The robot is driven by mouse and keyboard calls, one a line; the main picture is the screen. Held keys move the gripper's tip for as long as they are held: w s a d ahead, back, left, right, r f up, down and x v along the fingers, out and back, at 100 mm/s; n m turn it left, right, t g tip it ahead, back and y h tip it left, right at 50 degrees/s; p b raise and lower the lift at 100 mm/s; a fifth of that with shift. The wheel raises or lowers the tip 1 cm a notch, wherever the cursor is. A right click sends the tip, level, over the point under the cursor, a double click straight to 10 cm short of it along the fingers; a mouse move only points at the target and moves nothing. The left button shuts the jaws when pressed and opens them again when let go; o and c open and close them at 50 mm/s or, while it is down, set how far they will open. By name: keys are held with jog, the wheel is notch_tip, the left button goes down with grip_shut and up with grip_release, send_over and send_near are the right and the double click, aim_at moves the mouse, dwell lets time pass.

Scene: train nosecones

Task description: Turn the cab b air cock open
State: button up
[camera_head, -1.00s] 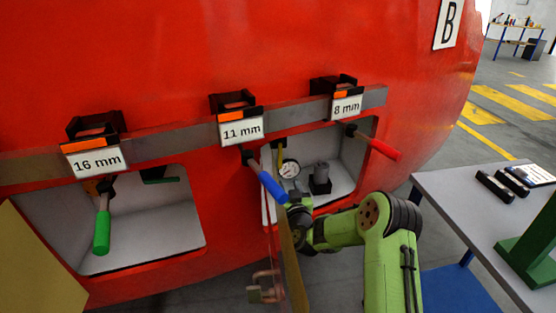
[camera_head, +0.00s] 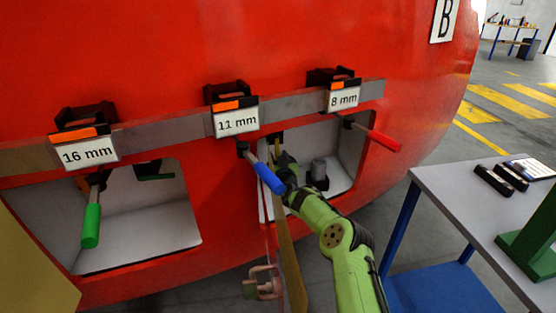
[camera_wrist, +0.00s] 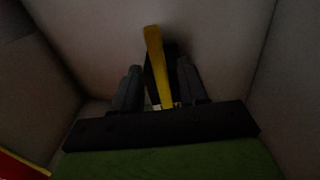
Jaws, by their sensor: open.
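The air cock's yellow lever (camera_wrist: 158,65) stands nearly upright in the dim wrist view, inside the light-walled recess. My gripper (camera_wrist: 160,82) is open, with one dark finger on each side of the lever. I cannot tell whether either finger touches it. In the head view the yellow lever (camera_head: 277,150) shows at the upper left of the right recess (camera_head: 344,178) of the red nosecone marked B. My gripper reaches into that recess there, partly hidden by the blue-handled screwdriver and my own arm.
A blue-handled tool (camera_head: 268,178) hangs close in front of my gripper, under the 11 mm label. A red-handled tool (camera_head: 385,141) and a green-handled tool (camera_head: 91,226) hang at the sides. A grey table (camera_head: 440,190) stands at right.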

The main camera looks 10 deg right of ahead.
grip_shut()
dwell(0.3)
